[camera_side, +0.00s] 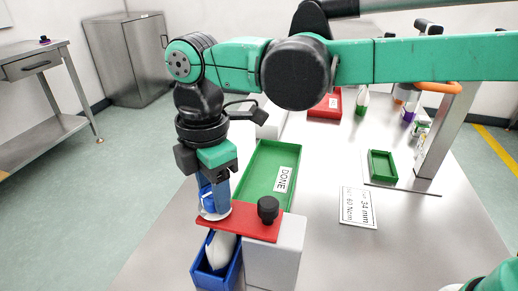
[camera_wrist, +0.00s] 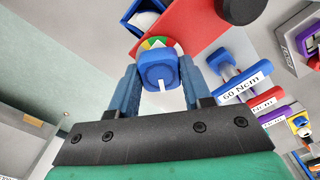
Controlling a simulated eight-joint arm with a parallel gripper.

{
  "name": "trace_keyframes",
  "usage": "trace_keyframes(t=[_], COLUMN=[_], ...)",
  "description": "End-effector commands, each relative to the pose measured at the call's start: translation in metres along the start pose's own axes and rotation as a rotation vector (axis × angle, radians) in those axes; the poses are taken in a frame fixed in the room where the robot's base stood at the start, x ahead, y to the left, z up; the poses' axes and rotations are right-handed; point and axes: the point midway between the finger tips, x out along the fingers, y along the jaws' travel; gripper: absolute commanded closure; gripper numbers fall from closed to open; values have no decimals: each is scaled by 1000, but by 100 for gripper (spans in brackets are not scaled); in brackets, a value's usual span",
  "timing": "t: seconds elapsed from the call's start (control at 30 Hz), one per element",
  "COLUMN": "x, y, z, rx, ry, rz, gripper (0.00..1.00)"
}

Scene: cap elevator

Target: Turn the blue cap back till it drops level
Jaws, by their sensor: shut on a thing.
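The blue cap (camera_wrist: 158,70) is between the two blue fingers of my gripper (camera_side: 214,203), which are shut on it. A white line shows on the cap in the wrist view. Beyond the cap is a round dial (camera_wrist: 152,43) with coloured sectors. In the side view the cap (camera_side: 207,196) is partly hidden by the fingers, above a pale disc at the left end of a red plate (camera_side: 238,223). I cannot tell whether the cap is level with its seat.
A black knob (camera_side: 268,208) stands on the red plate, by a grey block (camera_side: 275,255). A blue bin (camera_side: 230,275) with a white item lies below. A green DONE tray (camera_side: 262,165) is behind. A printed sign (camera_side: 358,207) and small green tray (camera_side: 382,164) are right.

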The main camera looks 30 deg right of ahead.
Motion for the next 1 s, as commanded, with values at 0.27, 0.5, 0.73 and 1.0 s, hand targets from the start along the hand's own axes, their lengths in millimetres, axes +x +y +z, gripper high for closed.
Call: trace_keyframes(t=[0.27, 0.5, 0.73, 1.0], x=[0, 0, 0, 0], y=[0, 0, 0, 0], z=[0, 0, 0, 0], rx=[-42, -48, -48, -48], ry=[0, 0, 0, 0], rz=[0, 0, 0, 0], gripper=[100, 100, 100, 24])
